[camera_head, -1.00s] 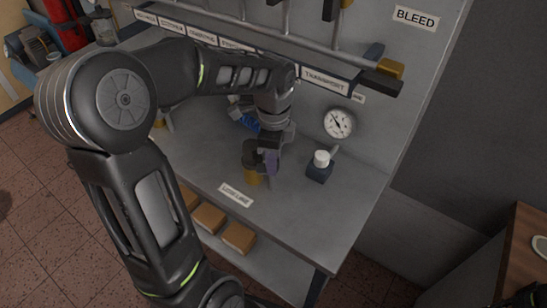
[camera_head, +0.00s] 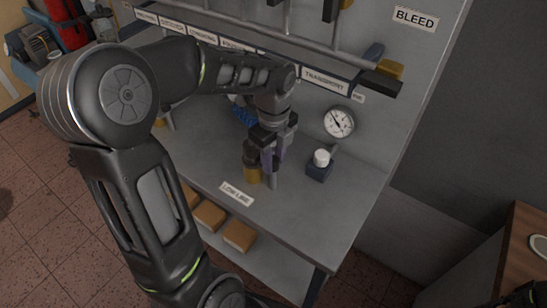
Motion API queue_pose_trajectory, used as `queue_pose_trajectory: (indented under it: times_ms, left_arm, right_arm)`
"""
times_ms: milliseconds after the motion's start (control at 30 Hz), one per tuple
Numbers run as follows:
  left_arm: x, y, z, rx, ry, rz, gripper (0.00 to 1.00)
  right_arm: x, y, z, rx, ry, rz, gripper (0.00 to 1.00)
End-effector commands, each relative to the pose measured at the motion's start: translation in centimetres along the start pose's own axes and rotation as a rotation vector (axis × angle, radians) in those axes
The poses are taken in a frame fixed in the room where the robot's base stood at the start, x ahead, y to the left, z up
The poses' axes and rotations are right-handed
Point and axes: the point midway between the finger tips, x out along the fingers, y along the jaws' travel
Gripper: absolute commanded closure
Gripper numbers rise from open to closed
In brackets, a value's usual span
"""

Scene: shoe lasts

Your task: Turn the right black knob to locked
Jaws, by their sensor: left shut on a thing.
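A short grey post (camera_head: 272,182) shows just below the fingertips. A dark-topped, amber-bodied fitting (camera_head: 253,174) stands immediately left of the jaws. I cannot make out the knob's pointer or its locked mark.
A dark block with a white cap (camera_head: 321,158) stands right of the gripper, below a round gauge (camera_head: 339,122). The label plate (camera_head: 237,194) lies in front. A pipe rail (camera_head: 290,42) crosses above. The bench's front right surface (camera_head: 325,215) is clear.

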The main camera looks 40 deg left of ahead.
Motion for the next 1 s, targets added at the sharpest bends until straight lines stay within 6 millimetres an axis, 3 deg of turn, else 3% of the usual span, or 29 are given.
queue_pose_trajectory:
  times_ms: [267, 300, 400, 733, 1000]
  left_arm:
    - [-0.1, -0.1, 0.0, 0.002, -0.002, -0.004, 1.0]
    - [-0.1, -0.1, 0.0, 0.002, -0.002, -0.003, 0.69]
    - [-0.1, -0.1, 0.0, 0.001, -0.002, -0.003, 0.62]
    - [-0.4, -0.1, 0.0, 0.0, -0.002, -0.002, 0.62]
    - [-4.0, -0.2, 0.0, -0.001, -0.003, -0.007, 0.62]
  right_arm:
    - [0.0, 0.0, 0.0, 0.0, 0.0, 0.0, 1.0]
    - [0.0, 0.0, 0.0, 0.0, 0.0, 0.0, 1.0]
    - [0.0, 0.0, 0.0, 0.0, 0.0, 0.0, 1.0]
    - [0.1, 0.0, 0.0, 0.0, 0.0, 0.0, 1.0]
    - [0.5, 0.1, -0.1, -0.001, 0.001, -0.002, 1.0]
